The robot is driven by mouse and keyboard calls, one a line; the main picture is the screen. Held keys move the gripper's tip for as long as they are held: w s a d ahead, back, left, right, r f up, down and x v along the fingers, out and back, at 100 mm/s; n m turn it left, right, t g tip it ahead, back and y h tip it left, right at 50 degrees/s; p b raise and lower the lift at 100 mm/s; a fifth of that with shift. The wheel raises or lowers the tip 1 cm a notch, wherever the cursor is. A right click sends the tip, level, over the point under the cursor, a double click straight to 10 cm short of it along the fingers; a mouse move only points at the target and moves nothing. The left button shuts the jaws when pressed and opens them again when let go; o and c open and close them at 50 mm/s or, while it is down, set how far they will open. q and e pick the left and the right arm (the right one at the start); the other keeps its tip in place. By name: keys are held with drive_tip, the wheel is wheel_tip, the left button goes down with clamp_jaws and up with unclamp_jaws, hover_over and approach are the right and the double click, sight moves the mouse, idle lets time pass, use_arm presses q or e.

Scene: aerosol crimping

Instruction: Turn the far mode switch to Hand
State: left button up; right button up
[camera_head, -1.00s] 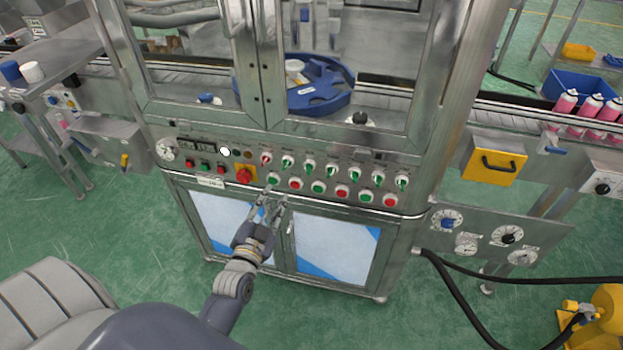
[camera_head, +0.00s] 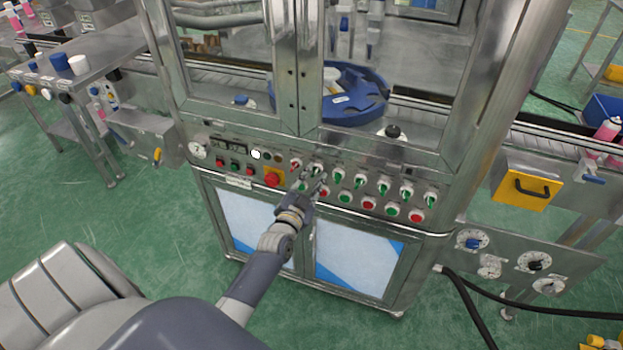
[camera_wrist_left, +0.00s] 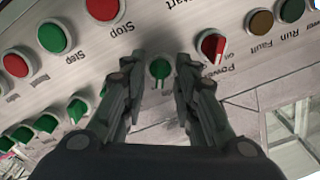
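The control panel has a row of rotary switches: a red-handled power switch (camera_head: 296,163) at the left end and several green-handled switches to its right, the last one (camera_head: 430,201) at the right end. I cannot read which is the far mode switch. My left gripper (camera_head: 315,182) is at the panel, in front of the first green switch. In the left wrist view, the open fingers (camera_wrist_left: 160,82) stand on either side of this green switch (camera_wrist_left: 160,68), with gaps to it; contact cannot be told. The power switch (camera_wrist_left: 212,46) is just right of the fingers. My right gripper is out of view.
Red and green push buttons (camera_head: 368,203) run below the switches, close to the fingers. A red emergency knob (camera_head: 272,180) is to the left. Glass doors above enclose a blue turntable (camera_head: 365,105). A yellow box with handle (camera_head: 523,185) is at right.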

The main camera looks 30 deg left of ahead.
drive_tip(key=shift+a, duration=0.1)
use_arm(q)
clamp_jaws()
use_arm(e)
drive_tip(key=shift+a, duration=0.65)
